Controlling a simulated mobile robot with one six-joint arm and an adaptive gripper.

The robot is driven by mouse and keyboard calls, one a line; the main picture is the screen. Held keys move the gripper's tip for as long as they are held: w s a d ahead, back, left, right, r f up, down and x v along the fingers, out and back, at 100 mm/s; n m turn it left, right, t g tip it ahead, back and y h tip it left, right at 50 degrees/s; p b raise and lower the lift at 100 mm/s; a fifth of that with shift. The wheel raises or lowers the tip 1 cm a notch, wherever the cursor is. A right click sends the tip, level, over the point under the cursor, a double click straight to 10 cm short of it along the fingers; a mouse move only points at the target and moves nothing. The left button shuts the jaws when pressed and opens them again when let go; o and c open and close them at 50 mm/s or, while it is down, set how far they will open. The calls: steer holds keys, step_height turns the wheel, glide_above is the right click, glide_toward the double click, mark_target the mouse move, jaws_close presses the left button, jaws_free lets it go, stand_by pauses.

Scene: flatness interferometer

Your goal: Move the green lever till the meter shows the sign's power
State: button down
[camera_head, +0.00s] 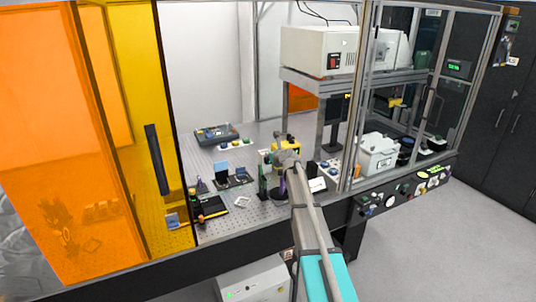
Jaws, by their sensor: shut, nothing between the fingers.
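A slim upright green part (263,184), which looks like the green lever, stands on the optical table just left of my arm's end. My gripper (279,193) appears as a small dark shape below my grey wrist, close to the right of the green part. It is shut and empty. I cannot tell whether it touches the green part. A small white card (318,185) stands right of my wrist, perhaps the sign; its text is unreadable. A green-lit display (455,67) hangs on the enclosure's right side. I cannot tell whether it is the meter, and its digits are too small to read.
An orange panel (45,120) covers the left. A metal post (359,110) and a white box (378,155) stand at right.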

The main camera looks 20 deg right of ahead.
steer(key=shift+s+r+p, duration=0.25)
steer(key=shift+r+p, duration=0.1)
steer(key=shift+r, duration=0.15)
steer(key=shift+s+r+p, duration=0.25)
steer(key=shift+r+p, duration=0.1)
steer(key=shift+r, duration=0.1)
steer(key=shift+d, duration=0.1)
steer(key=s+a+f+n+g+y+b, duration=0.1)
steer(key=s+a+f+n+g+b, duration=0.15)
steer(key=s+a+f+n, duration=0.55)
steer(key=s+a+f+n+g+b, duration=0.2)
steer(key=s+a+f+n+g, duration=0.25)
steer(key=s+n, duration=0.6)
steer(key=s+a+f+n+g+h+b, duration=0.1)
steer(key=s+f+n+g+b, duration=0.1)
steer(key=s+n, duration=0.6)
steer(key=s+a+f+n+g+h+b, duration=0.2)
steer(key=s+f+n+g, duration=0.2)
steer(key=s, duration=1.3)
step_height(320, 180, down, 2)
steer(key=n, duration=0.3)
steer(key=shift+s+f+n+g, duration=0.25)
steer(key=shift+s+n+g, duration=0.1)
steer(key=shift+s+g, duration=0.05)
